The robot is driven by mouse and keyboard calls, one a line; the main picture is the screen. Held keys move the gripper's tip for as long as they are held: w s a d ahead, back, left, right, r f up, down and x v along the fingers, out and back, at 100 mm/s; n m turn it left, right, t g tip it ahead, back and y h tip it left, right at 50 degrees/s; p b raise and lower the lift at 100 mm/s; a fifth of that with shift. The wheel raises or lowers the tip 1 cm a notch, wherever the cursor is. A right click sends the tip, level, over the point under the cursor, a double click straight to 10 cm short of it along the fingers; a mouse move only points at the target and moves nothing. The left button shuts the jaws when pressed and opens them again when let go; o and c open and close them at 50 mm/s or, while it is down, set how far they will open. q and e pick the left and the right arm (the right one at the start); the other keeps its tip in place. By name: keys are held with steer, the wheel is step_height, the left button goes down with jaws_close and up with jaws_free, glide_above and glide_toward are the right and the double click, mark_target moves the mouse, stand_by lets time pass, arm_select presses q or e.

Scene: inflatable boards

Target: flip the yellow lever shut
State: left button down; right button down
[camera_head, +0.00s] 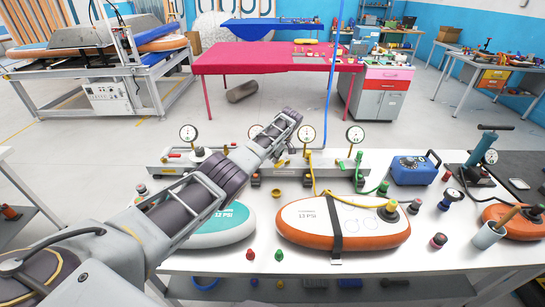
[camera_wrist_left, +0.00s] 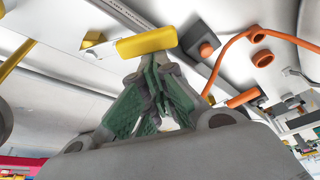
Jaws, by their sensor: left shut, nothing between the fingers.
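The yellow lever (camera_wrist_left: 146,43) shows in the left wrist view as a flat yellow bar just beyond my left gripper (camera_wrist_left: 155,72). The green-padded fingers are drawn together at their tips, with nothing held. The tips are at the lever's lower edge; I cannot tell whether they touch it. In the head view my left gripper (camera_head: 278,152) is over the grey valve manifold (camera_head: 330,168), among the gauges. There my arm largely hides the lever, and a little yellow (camera_head: 282,162) shows beside the gripper. My right gripper is out of view.
Pressure gauges (camera_head: 306,134) stand along the manifold, with a green lever (camera_head: 359,158) to the right. A yellow hose (camera_head: 350,200) runs to the white-and-orange board (camera_head: 300,222). A blue pump box (camera_head: 410,170) stands at right. Small coloured caps lie at the table's front.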

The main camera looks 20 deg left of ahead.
mark_target(280, 165)
arm_select(q)
steer(key=shift+s+d+n+g, duration=0.4)
steer(key=shift+d+n, duration=0.25)
steer(key=shift+n, duration=0.55)
steer(key=shift+d, duration=0.2)
steer(key=shift+s+d, duration=0.2)
steer(key=shift+d, duration=0.3)
steer(key=shift+s+d, duration=0.15)
steer(key=shift+d, duration=0.7)
